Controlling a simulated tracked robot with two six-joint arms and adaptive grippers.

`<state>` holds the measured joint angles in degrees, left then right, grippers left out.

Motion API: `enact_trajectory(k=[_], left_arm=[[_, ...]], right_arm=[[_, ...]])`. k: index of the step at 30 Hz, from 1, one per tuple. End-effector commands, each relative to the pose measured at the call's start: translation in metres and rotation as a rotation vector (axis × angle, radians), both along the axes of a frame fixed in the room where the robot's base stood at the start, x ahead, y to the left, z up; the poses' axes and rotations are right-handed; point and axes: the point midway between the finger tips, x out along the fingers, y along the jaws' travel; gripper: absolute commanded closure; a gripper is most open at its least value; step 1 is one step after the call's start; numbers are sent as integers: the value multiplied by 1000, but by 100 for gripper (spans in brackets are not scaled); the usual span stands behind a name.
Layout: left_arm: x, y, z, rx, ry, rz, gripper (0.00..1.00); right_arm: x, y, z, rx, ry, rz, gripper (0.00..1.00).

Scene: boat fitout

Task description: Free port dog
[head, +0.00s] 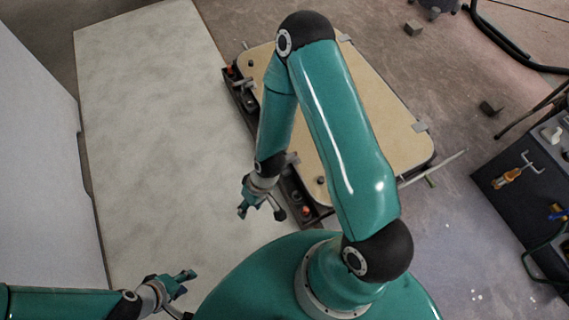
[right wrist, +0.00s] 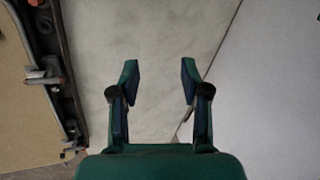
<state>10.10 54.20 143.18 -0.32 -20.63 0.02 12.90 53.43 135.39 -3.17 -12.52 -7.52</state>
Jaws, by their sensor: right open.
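A beige hatch panel (head: 395,110) lies in a dark frame (head: 240,97), partly covered by my right arm. My left gripper (head: 186,294) is open and empty at the lower left, away from the hatch.
Orange-red parts sit on the frame's left side (head: 305,211). A pale sheet (head: 150,130) covers the floor left of the hatch, clear of objects. A white wall or panel (head: 35,150) stands far left. A dark cabinet (head: 510,205) with tools stands at the right.

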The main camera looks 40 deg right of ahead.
Motion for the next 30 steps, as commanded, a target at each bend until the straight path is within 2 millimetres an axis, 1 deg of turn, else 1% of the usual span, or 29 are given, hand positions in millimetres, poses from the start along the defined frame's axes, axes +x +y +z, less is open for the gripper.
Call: enact_trajectory(k=[1,2,3,5,6,8,9,11,12,14,15,17,18,21,24,27,30], left_arm=[[0,0,-33,0,1,0,60],[0,0,-45,0,1,0,60],[0,0,-61,0,1,0,60],[0,0,-85,0,1,0,60],[0,0,-102,0,1,0,60],[0,0,-126,0,1,1,60],[0,0,-142,0,1,0,60],[0,0,-165,0,1,0,60],[0,0,-181,0,1,0,60],[0,0,-204,0,1,0,60],[0,0,-219,0,1,0,60],[0,0,-240,0,1,0,60],[0,0,-253,0,1,0,60],[0,0,-279,0,1,0,60],[0,0,-296,0,1,0,60],[0,0,-305,0,0,0,60],[0,0,-308,0,0,0,60]], right_arm=[[18,-9,-35,-6,-26,36,54],[28,-14,-48,-11,-39,67,54],[41,-23,-64,-19,-57,112,54],[63,-39,-90,-36,-86,185,54],[77,-52,-106,-50,-103,234,54],[97,-72,-128,-72,-126,309,54],[109,-87,-141,-90,-140,359,54],[127,-111,-160,-121,-157,435,54],[137,-129,-172,-142,-164,486,54],[151,-156,-189,-176,-171,557,54],[159,-175,-198,-200,-173,603,54],[169,-203,-210,-233,-168,669,54],[174,-221,-216,-255,-165,710,54],[181,-260,-226,-299,-146,793,54],[184,-290,-230,-328,-123,852,54],[184,-308,-230,-345,-109,889,54],[184,-317,-230,-353,-99,908,54]])
